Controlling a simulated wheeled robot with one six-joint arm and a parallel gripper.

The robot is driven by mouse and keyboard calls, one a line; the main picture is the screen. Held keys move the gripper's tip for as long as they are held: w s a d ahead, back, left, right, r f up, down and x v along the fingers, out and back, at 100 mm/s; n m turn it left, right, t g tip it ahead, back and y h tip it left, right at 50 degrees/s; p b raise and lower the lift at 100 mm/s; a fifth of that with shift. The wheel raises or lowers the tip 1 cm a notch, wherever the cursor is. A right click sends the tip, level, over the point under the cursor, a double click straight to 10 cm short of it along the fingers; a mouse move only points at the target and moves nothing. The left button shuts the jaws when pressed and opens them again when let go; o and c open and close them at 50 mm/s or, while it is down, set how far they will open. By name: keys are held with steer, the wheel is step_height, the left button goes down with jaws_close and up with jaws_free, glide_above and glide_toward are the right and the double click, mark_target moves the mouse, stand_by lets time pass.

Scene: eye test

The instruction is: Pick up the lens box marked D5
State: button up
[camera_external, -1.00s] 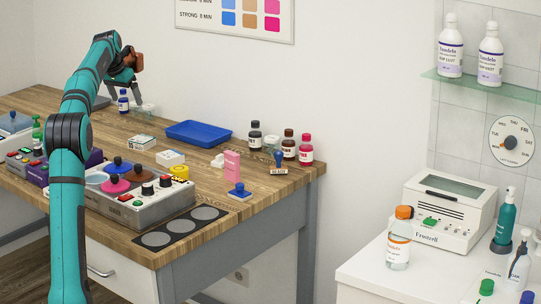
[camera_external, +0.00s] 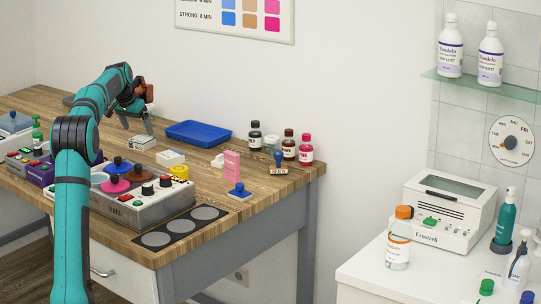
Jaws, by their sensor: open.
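Two small pale boxes lie on the wooden table, a left one (camera_external: 142,142) and a right one (camera_external: 171,158). Their markings are too small to read, so I cannot tell which is D5. My gripper (camera_external: 138,130) is open above the table, close over or just behind the left box. I cannot tell whether its fingers touch anything.
A blue tray (camera_external: 198,133) lies behind the boxes. A control unit with coloured pots and knobs (camera_external: 140,205) stands in front.

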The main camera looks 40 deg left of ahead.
mark_target(141, 139)
steer(key=x, duration=0.4)
steer(key=shift+d+f, duration=0.15)
steer(key=shift+f, duration=0.2)
steer(key=shift+s, duration=0.1)
steer(key=c, duration=1.1)
